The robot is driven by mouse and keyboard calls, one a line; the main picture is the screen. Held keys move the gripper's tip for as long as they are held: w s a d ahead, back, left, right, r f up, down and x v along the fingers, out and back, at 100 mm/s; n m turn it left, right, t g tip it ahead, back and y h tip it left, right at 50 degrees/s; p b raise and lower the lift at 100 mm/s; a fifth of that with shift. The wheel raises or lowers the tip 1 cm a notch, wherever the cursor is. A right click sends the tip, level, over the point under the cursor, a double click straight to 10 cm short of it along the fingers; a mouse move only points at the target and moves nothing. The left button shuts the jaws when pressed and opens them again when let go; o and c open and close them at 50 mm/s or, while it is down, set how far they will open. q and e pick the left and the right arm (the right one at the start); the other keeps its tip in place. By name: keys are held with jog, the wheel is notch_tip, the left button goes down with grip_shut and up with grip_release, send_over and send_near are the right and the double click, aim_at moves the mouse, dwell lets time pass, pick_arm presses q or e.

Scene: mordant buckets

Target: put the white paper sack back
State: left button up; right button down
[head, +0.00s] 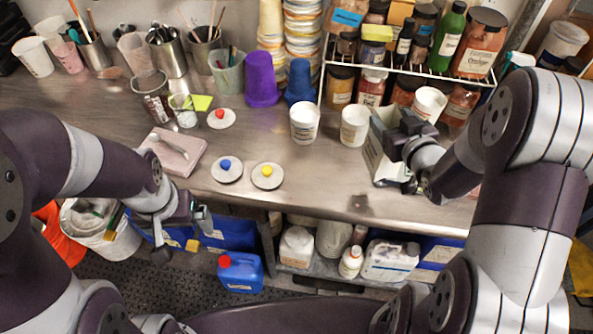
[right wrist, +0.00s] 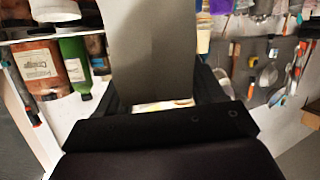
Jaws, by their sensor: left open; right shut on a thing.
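The white paper sack (head: 375,154) is at the right part of the steel counter, upright or slightly tilted. My right gripper (head: 402,152) is shut on it from the right and hides part of it. In the right wrist view the sack (right wrist: 152,50) shows as a plain grey-beige face between the two dark fingers (right wrist: 158,92). I cannot tell whether its base touches the counter. My left gripper (head: 182,228) is open and empty, low in front of the counter's front edge, far left of the sack.
Two white tubs (head: 305,122) (head: 355,125) stand left of the sack. A wire rack (head: 408,70) with jars is behind it. Lids with red (head: 221,118), blue (head: 227,170) and yellow (head: 267,176) knobs lie on the counter. Bare steel (head: 325,185) lies left of the sack.

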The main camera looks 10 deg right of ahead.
pick_arm(q)
jog(key=r+p, duration=0.2)
jog(key=shift+s+d+r, duration=0.1)
jog(key=shift+d+r, duration=0.15)
jog(key=shift+r, duration=0.05)
pick_arm(e)
jog(key=w+a+f, duration=0.2)
jog(key=a+f, duration=0.9)
jog(key=f, duration=0.1)
jog(key=shift+f, duration=0.2)
pick_arm(q)
jog(key=shift+f, duration=0.1)
pick_arm(e)
jog(key=shift+c, duration=0.7)
grip_release()
jog(key=shift+s, duration=0.1)
